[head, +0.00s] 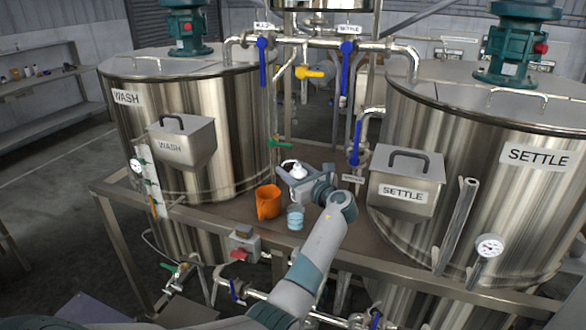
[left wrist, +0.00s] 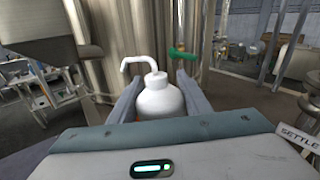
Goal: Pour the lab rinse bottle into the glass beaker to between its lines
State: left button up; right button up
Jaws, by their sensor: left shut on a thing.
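The white lab rinse bottle (left wrist: 160,100), with a bent spout at its top, stands between the fingers of my left gripper (left wrist: 158,100). In the head view the bottle (head: 299,170) shows only its top and spout; the gripper (head: 297,183) hides the rest. My left gripper is shut on it, above the bench between the two tanks. The glass beaker (head: 295,217), with light blue bands around it, stands on the bench just below the gripper. I cannot tell its liquid level. My right gripper is not in view.
An orange jug (head: 267,202) stands on the bench just left of the beaker. The WASH tank (head: 225,130) is at the left and the SETTLE tank (head: 480,180) at the right. Pipes with blue-handled valves (head: 347,60) rise behind.

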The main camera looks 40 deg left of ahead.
pick_arm(q)
jog(key=shift+s+a+r+m+p, duration=0.1)
jog(key=shift+r+m+p, duration=0.3)
jog(key=shift+r+p, duration=0.25)
jog(key=shift+f, duration=0.1)
dwell(0.3)
